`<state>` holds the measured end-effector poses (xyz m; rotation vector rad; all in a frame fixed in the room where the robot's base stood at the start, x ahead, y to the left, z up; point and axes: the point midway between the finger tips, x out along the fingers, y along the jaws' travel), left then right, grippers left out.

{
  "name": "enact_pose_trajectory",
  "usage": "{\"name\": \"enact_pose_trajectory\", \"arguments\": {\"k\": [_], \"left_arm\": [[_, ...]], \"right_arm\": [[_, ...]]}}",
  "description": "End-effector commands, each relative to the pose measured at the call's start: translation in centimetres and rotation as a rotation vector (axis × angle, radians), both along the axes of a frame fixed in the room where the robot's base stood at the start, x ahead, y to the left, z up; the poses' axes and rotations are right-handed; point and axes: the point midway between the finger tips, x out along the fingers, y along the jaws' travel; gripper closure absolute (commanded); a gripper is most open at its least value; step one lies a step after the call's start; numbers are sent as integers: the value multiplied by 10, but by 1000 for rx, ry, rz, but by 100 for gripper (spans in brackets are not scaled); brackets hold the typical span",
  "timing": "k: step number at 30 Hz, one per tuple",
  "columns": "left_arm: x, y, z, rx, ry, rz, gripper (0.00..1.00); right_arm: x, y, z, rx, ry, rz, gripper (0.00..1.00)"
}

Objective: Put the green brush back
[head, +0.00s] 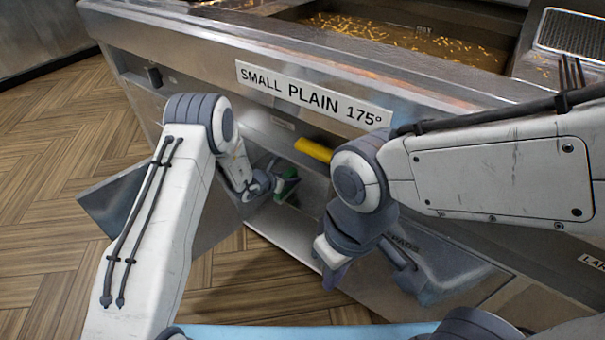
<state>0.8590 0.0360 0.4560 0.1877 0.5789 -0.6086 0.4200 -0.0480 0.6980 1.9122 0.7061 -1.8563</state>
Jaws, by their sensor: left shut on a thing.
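The green brush (291,174) shows only as a small green patch in the open cabinet (285,226) under the fryer; the rest of it is hidden. My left gripper (281,185) is shut on it, reaching in at the cabinet opening. I cannot tell whether the brush touches anything inside. My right gripper (333,272) hangs lower, in front of the cabinet's right side. Its fingers are not clear enough to tell open from shut.
A yellow piece (313,150) sits above the opening. Open cabinet doors stand at left (112,202) and right (455,275), the right one marked "PADS". Above are the "SMALL PLAIN 175°" label (312,92) and a vat of oil (420,45). Wooden floor (50,150) is clear at left.

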Motion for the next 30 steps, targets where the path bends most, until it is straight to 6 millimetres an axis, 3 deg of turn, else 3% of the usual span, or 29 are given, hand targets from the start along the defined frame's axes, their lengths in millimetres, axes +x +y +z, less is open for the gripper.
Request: {"name": "enact_pose_trajectory", "arguments": {"k": [3, 16, 19, 30], "left_arm": [[19, -14, -2, 0, -3, -3, 100], [59, -43, -4, 1, -2, -3, 100], [57, -41, -16, 0, 2, 0, 100], [57, -41, -19, 1, 1, 0, 100]], "right_arm": [[0, 0, -7, 0, 0, 0, 100], [0, 0, -19, 0, 0, 0, 100], [0, 0, -23, 0, 0, 0, 100], [0, 0, -25, 0, 0, 0, 100]]}}
